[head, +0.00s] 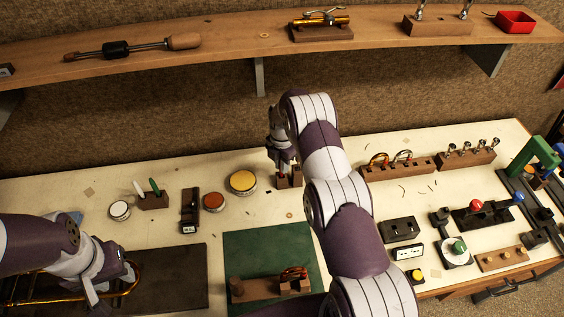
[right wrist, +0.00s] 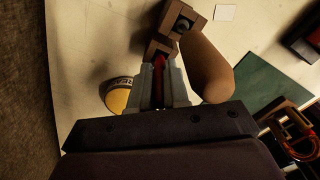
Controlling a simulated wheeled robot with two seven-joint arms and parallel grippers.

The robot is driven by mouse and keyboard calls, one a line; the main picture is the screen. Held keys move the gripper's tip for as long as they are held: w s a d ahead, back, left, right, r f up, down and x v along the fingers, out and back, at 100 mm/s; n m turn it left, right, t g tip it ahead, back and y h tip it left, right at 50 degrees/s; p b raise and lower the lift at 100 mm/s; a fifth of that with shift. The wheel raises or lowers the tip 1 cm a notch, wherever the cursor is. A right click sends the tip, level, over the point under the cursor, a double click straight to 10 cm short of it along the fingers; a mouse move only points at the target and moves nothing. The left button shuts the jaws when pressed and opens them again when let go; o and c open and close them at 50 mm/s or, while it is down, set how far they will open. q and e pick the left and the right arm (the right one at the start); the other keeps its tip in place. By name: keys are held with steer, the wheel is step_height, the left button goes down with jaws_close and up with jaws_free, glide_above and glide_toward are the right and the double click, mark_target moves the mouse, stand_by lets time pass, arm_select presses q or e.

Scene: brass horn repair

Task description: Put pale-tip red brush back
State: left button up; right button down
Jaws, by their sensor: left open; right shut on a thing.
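My right gripper (head: 283,168) is at the small brown block holder (head: 296,180) near the back middle of the bench. In the right wrist view my right gripper (right wrist: 161,84) is shut on the red brush (right wrist: 159,66), of which only a narrow red part shows between the fingers. The holder (right wrist: 178,22) lies just past the fingertips, with a dark hole in its far part. The pale tip is hidden, and I cannot tell how deep the brush sits in the holder. My left gripper (head: 112,281) is open at the front left, beside a brass tube loop (head: 136,272).
A yellow-topped tin (head: 242,182) stands left of the holder. A red-brown tin (head: 214,202) and a block with green and white brushes (head: 153,200) are further left. A green mat (head: 262,248) lies in front. A brown rounded shape (right wrist: 207,68) is close beside the right fingers.

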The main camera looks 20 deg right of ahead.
steer(key=shift+f, duration=0.15)
steer(key=c, duration=1.5)
jaws_free()
steer(key=o, duration=0.4)
